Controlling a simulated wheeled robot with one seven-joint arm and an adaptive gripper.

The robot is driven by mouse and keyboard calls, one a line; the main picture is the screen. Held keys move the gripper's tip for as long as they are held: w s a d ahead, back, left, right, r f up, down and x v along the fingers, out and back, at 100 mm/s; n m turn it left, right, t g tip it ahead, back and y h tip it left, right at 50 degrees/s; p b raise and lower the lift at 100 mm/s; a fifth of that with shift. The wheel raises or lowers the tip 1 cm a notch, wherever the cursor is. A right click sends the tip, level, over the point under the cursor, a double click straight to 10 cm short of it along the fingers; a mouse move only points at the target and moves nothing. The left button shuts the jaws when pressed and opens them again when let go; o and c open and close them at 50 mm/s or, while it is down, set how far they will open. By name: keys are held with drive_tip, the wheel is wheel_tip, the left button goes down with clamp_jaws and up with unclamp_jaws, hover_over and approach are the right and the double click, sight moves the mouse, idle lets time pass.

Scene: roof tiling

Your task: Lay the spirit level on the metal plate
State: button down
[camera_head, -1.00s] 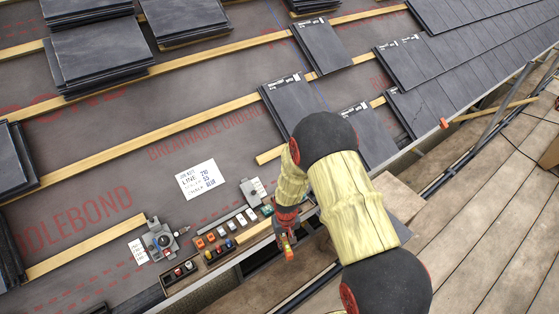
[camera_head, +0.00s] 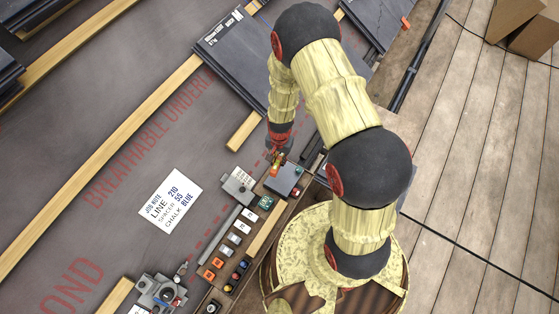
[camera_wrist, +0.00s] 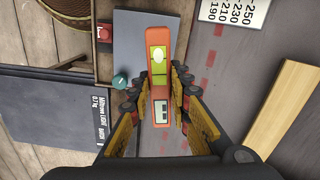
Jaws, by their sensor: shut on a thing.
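The spirit level (camera_wrist: 161,72) is a short orange bar with a yellow-green vial and a second window. My gripper (camera_wrist: 157,105) is shut on it, with a finger on each side. In the head view the spirit level (camera_head: 275,169) shows small and orange below my gripper (camera_head: 279,154). The metal plate (camera_wrist: 133,48) is a flat blue-grey rectangle, partly behind the level in the wrist view. In the head view the plate (camera_head: 287,181) lies at the upper end of the tool tray. The level overlaps the plate's edge in view; I cannot tell if they touch.
A teal knob (camera_wrist: 121,81) and a red button (camera_wrist: 104,33) sit beside the plate. A grey box (camera_head: 239,184) with a label stands to its left. Several coloured switches line the tray below. Slates (camera_head: 235,50) and a wooden batten (camera_head: 245,130) lie above.

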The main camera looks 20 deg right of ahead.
sight(279, 175)
drive_tip(key=shift+s+f+m, duration=0.45)
drive_tip(key=shift+f+m, duration=0.3)
drive_tip(key=shift+m, duration=0.25)
drive_tip(key=shift+s+a+f+b, duration=0.1)
drive_tip(key=shift+f+b, duration=2.75)
drive_tip(key=shift+f, duration=0.3)
drive_tip(key=shift+f, duration=0.2)
drive_tip(key=c, duration=1.6)
unclamp_jaws()
wheel_tip(279, 175, up, 7)
drive_tip(key=p, duration=0.6)
